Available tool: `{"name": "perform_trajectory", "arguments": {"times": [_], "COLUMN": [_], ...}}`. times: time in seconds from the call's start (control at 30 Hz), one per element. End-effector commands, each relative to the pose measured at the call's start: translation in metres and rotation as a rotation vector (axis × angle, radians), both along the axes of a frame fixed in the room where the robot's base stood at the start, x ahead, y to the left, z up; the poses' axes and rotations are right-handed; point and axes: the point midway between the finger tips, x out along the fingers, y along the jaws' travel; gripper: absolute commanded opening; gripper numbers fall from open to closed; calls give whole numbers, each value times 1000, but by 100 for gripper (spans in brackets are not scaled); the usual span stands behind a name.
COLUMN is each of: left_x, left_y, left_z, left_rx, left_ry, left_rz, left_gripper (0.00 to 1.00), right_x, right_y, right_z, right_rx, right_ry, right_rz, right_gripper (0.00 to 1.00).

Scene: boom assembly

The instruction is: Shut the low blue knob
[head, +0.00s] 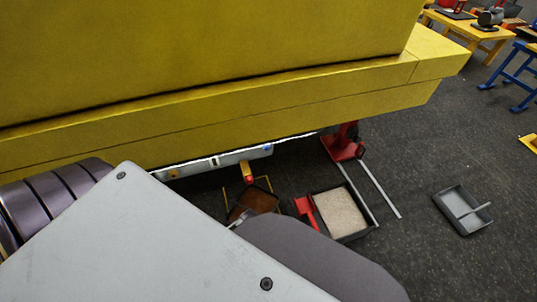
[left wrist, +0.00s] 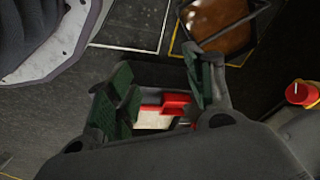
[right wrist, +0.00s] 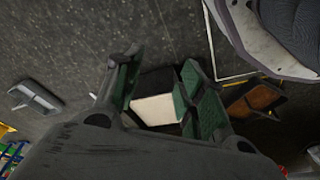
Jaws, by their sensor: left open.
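In the head view a small blue part (head: 268,147) shows at the right end of a pale bar (head: 225,158) under the yellow beam; it may be the low blue knob, but it is too small to tell its state. No blue knob shows in either wrist view. My left gripper (left wrist: 165,85) is open and empty in the left wrist view. My right gripper (right wrist: 160,85) is open and empty in the right wrist view. Both are apart from the bar as far as I can see. My own arm links hide much of the head view's lower left.
A large yellow beam (head: 300,92) fills the upper head view. A red-and-yellow knob (head: 247,172) hangs below the bar. On the floor are a brown-filled tray (head: 256,201), a black bin with pale contents (head: 340,211) and a grey tray (head: 462,213).

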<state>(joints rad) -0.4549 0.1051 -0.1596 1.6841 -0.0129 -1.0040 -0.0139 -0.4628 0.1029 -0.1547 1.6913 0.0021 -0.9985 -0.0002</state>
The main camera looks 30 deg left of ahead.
Motion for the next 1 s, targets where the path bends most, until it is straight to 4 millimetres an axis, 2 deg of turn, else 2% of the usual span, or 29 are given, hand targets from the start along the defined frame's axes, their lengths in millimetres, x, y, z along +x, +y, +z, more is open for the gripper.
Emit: {"name": "perform_trajectory", "arguments": {"times": [0.47, 1.0], "left_x": [25, 49], "left_y": [0, 10], "left_z": [21, 41], "left_rx": [47, 217], "left_ry": [-29, -55], "left_rz": [-58, -234], "left_gripper": [53, 53], "right_x": [19, 24], "right_y": [5, 14], "right_z": [24, 52], "right_rx": [12, 44], "right_ry": [-36, -84], "right_rz": [-3, 2], "right_gripper": [40, 40]}}
